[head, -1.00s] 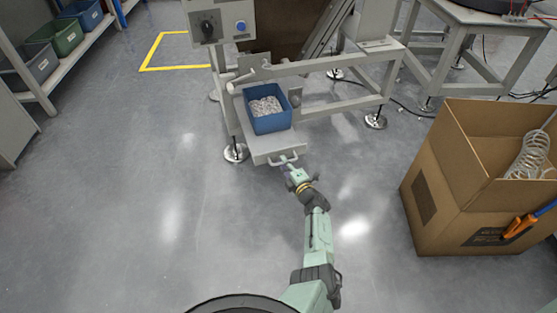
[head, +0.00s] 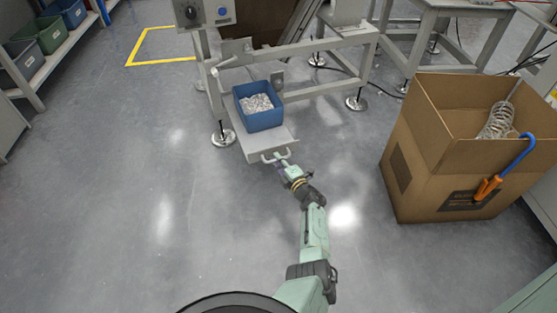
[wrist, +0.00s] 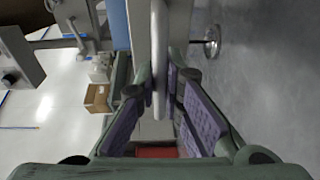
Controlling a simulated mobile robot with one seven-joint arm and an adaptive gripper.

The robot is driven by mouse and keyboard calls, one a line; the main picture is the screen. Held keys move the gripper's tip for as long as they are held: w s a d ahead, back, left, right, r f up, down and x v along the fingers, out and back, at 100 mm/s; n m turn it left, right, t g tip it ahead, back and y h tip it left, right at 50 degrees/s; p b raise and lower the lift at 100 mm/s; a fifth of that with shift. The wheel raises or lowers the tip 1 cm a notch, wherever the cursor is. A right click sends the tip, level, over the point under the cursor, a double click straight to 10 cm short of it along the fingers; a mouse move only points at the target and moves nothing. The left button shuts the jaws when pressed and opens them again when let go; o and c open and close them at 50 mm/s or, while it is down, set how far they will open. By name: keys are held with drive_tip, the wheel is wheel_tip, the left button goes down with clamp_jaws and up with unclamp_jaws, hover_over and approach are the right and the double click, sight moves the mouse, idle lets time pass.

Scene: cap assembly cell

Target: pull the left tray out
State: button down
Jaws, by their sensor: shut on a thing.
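The left tray (head: 252,147) is a flat grey shelf on the lower left of the machine frame, with a pale bar handle on its front edge. A blue bin (head: 244,115) holding small pale parts stands on it. My gripper (head: 279,164) is at the handle (head: 268,158) in the head view. In the wrist view the handle bar (wrist: 159,60) runs between my two purple-padded fingers (wrist: 160,95), which are shut on it. The tray projects forward from the frame toward me. The tray's rear part is hidden behind the bin.
The grey machine frame (head: 310,90) stands on round feet behind the tray. An open cardboard box (head: 420,180) with a coiled hose and an orange-handled tool is at the right. Shelves with bins (head: 28,60) stand at the far left. The floor in front and left is clear.

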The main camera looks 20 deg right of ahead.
drive_tip(key=c, duration=1.7)
unclamp_jaws()
